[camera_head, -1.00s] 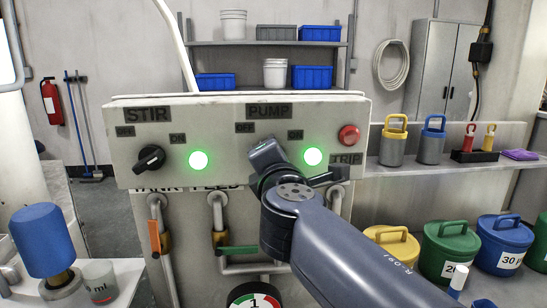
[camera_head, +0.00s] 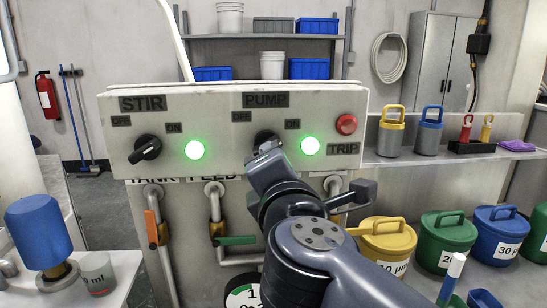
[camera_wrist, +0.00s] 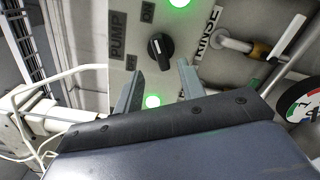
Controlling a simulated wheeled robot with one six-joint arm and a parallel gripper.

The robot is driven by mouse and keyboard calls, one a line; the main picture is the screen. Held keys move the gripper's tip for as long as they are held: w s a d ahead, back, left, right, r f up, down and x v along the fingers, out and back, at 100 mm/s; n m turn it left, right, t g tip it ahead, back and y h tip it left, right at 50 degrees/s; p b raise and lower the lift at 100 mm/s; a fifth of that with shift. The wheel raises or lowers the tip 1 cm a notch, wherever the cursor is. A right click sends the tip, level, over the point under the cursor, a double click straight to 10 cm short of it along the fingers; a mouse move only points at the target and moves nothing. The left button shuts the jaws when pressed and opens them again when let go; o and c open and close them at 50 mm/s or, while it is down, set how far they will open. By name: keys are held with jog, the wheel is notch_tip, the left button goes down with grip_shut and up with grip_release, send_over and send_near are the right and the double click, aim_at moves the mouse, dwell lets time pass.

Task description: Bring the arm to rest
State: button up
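My gripper (camera_head: 264,152) is in front of the control panel (camera_head: 228,118), just below and partly over the dark PUMP knob (camera_head: 265,136) in the head view. In the wrist view my gripper (camera_wrist: 159,68) has its two fingers apart with nothing between them. The black PUMP knob (camera_wrist: 160,46) shows just beyond the fingertips, with a visible gap. My arm bends back from the panel toward the lower right of the head view. The green lamps beside STIR (camera_head: 195,150) and PUMP (camera_head: 310,146) are lit.
The STIR knob (camera_head: 145,148) and red TRIP button (camera_head: 346,124) flank the arm. Pipes with an orange valve handle (camera_head: 152,228) and a green one (camera_head: 236,240) are below. A yellow bucket (camera_head: 387,238) stands close to the arm's right. A blue-topped bottle (camera_head: 40,232) stands left.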

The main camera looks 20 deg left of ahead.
jog(key=shift+v, duration=0.8)
jog(key=p+x, duration=0.1)
jog(key=x, duration=1)
jog(key=shift+s+f, duration=0.1)
